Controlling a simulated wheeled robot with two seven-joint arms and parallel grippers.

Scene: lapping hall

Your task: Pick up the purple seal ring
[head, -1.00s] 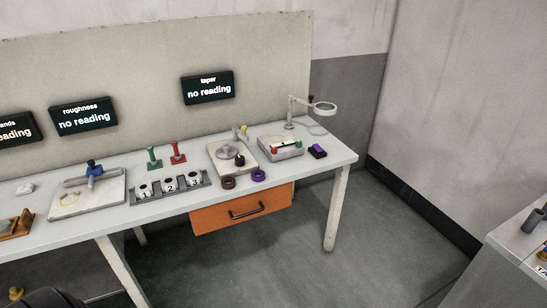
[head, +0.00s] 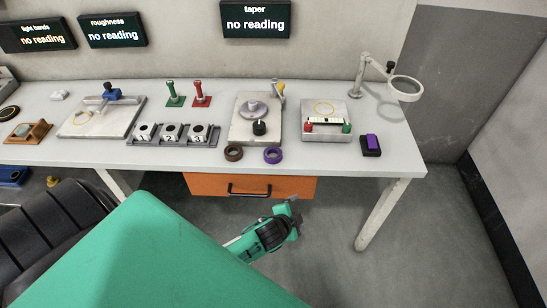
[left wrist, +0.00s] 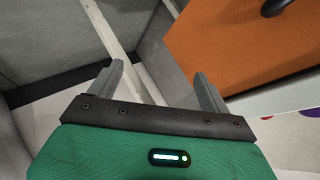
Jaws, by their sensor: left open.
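The purple seal ring (head: 273,155) lies flat near the front edge of the table, right of a similar brown ring (head: 233,153). My left gripper (head: 293,203) is in front of the table, below its edge and close to the orange drawer, apart from the ring. In the left wrist view its two fingers (left wrist: 160,80) stand apart with nothing between them. A small purple patch shows at the right edge of that view, cut off, so I cannot tell which thing it is. My right gripper is not in view.
Behind the rings stands a plate with a round disc and black knob (head: 260,128). A rack of numbered blocks (head: 172,142) is to the left. A purple-and-black block (head: 371,143) is to the right. The orange drawer (head: 210,184) has a black handle.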

